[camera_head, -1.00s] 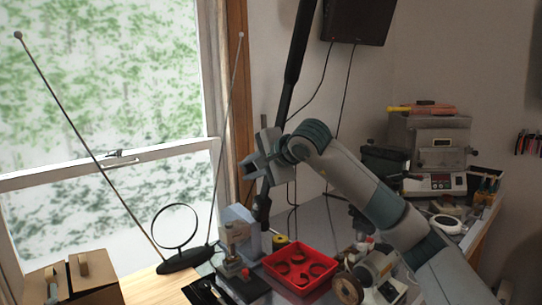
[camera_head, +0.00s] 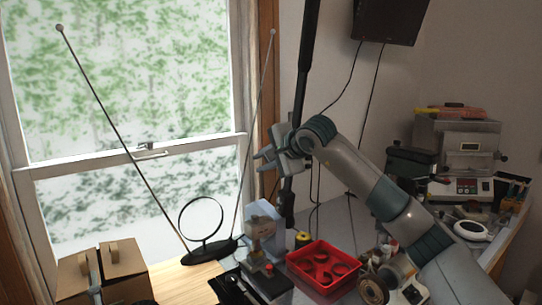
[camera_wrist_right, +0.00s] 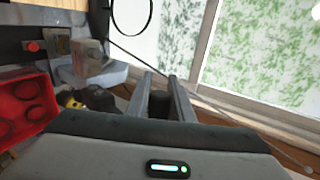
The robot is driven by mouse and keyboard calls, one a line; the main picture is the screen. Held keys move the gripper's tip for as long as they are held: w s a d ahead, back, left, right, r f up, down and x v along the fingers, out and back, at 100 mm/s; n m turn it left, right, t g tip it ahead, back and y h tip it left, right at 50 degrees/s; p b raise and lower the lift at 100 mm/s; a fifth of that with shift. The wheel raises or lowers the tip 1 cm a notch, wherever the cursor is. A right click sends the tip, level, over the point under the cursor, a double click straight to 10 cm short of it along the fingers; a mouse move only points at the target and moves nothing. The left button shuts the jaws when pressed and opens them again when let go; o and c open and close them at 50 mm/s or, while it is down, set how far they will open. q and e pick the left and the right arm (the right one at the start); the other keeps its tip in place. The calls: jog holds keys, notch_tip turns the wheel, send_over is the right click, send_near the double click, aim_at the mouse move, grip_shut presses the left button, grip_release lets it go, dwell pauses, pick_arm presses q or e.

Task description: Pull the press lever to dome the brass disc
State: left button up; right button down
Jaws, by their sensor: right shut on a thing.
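The press (camera_head: 262,236) is a small grey and tan bench machine with a red knob at its foot. It stands left of the red tray, and shows at the upper left in the wrist view (camera_wrist_right: 88,62). My right gripper (camera_head: 264,160) is above the press, with its fingers pointing left. In the wrist view (camera_wrist_right: 161,90) its fingers are close together around a dark piece, which I take for the press lever (camera_wrist_right: 160,105). Most of the lever is hidden by the gripper. The brass disc cannot be made out.
A thin-rod antenna with a loop (camera_head: 207,248) stands left by the window. Brown boxes (camera_head: 75,275) are at lower left. A black pole (camera_head: 304,70) rises behind my right gripper.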

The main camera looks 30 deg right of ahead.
pick_arm(q)
jog(key=shift+a+r+p, duration=0.25)
jog(key=shift+r+p, duration=0.15)
jog(key=shift+p, duration=1.05)
pick_arm(e)
jog(key=shift+g, duration=0.3)
jog(key=shift+w+r+x, duration=0.15)
jog(key=shift+r+x, duration=0.05)
jog(key=shift+x, duration=1)
jog(key=shift+w+r+x, duration=0.1)
jog(key=shift+r+x, duration=0.1)
jog(key=shift+x, duration=0.95)
jog(key=c, duration=1.5)
grip_release()
jog(key=shift+d, duration=0.1)
pick_arm(q)
jog(key=shift+w+r, duration=0.1)
pick_arm(e)
jog(key=shift+w+d+r, duration=0.15)
jog(key=shift+w+d, duration=0.05)
pick_arm(q)
jog(key=shift+d, duration=0.1)
pick_arm(e)
jog(key=shift+d, duration=0.1)
jog(key=shift+r, duration=0.1)
